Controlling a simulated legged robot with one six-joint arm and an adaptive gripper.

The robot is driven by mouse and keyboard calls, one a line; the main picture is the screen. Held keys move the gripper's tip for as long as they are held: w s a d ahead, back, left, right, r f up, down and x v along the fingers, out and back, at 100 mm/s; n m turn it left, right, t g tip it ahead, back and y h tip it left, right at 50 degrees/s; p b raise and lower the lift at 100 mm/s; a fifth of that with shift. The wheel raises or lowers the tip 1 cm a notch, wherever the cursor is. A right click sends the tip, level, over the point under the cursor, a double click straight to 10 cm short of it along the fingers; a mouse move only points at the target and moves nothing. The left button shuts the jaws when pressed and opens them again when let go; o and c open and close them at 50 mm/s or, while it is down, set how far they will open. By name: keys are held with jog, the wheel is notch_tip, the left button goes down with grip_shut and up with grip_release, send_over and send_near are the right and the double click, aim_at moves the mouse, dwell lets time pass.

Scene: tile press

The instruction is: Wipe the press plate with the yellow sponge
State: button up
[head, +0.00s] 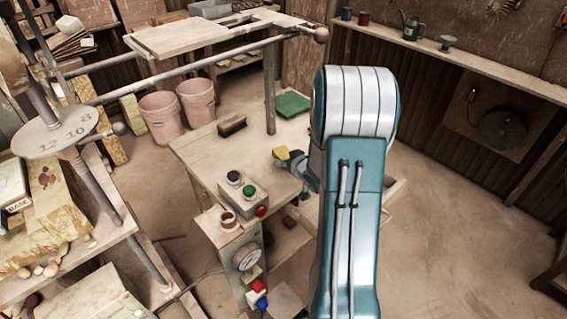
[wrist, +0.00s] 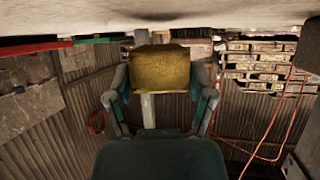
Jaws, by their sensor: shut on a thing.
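The yellow sponge (head: 281,153) shows at the end of my arm in the head view, over the right part of a pale press table (head: 205,150). In the wrist view the sponge (wrist: 160,72) sits between both fingers of my gripper (wrist: 160,88), which is shut on it. My gripper (head: 293,160) is partly hidden by my arm in the head view. A pale surface (wrist: 150,18) spans the top of the wrist view, close to the sponge; I cannot tell if they touch. A pale, flat plate (head: 178,38) is raised at the back of the press; I cannot tell which surface is the press plate.
A dark brush (head: 231,126) and a green pad (head: 292,104) lie on the table. A control box with buttons (head: 240,187) and a gauge (head: 246,257) stand at its front. Pink buckets (head: 163,117) are behind left. A post (head: 270,90) rises at the back.

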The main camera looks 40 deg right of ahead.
aim_at(287, 157)
jog(key=shift+r, duration=1.75)
jog(key=shift+s, duration=0.15)
